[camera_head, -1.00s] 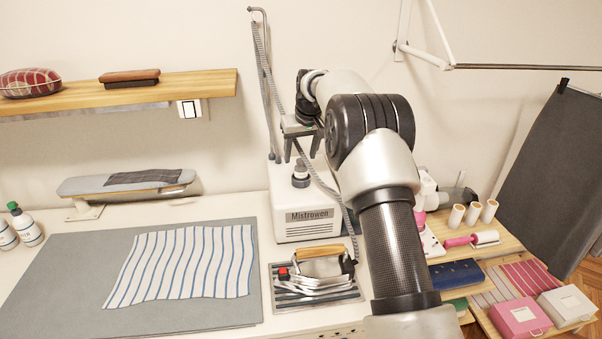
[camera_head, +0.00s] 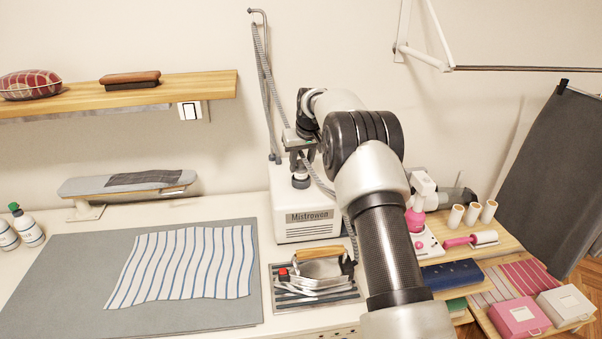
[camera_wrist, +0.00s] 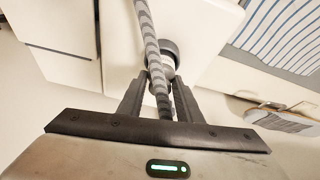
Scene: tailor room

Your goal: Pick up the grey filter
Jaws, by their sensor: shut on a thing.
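The grey filter (camera_head: 301,181) is a dark round cap with a narrower upper part. It sits upright on top of the white Mistrowen steam unit (camera_head: 307,231). My gripper (camera_head: 302,160) points down from above, with its fingers closed at the top of the filter. In the wrist view my gripper (camera_wrist: 162,82) has its fingertips drawn together at the filter (camera_wrist: 170,49), whose dark ring shows just beyond them. The striped grey hose (camera_wrist: 150,35) crosses in front and partly hides the grasp.
The hose runs from a stand (camera_head: 267,80) past my gripper. An iron (camera_head: 318,268) rests on a striped pad right in front of the unit. A shelf (camera_head: 200,89) is on the wall at left. Spools (camera_head: 472,214) stand at right.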

